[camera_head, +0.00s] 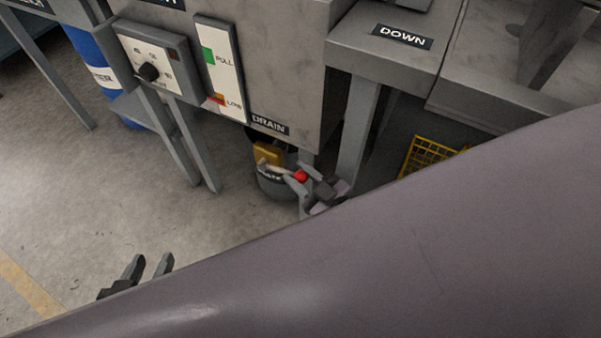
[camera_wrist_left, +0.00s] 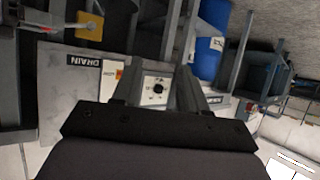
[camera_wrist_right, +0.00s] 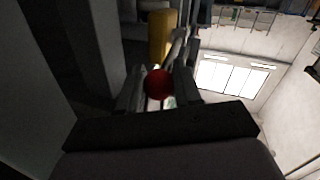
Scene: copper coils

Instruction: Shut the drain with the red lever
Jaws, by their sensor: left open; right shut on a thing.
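The drain valve has a yellow body (camera_head: 268,153) below the DRAIN label (camera_head: 269,124) on the grey tank. Its lever ends in a red knob (camera_head: 300,176), pointing right and slightly down in the head view. My right gripper (camera_head: 309,186) is shut on the lever at the red knob. In the right wrist view the red knob (camera_wrist_right: 158,84) sits between the fingers, with the yellow valve body (camera_wrist_right: 162,36) beyond. My left gripper (camera_head: 148,270) is open and empty at lower left, above the floor. The red lever tip (camera_wrist_left: 45,30) also shows in the left wrist view.
A dark container (camera_head: 277,186) stands under the valve. A level gauge (camera_head: 221,70) and a dial box (camera_head: 150,66) are on the tank front. Table legs stand on both sides. A yellow crate (camera_head: 428,153) lies right. My own arm covers the lower right.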

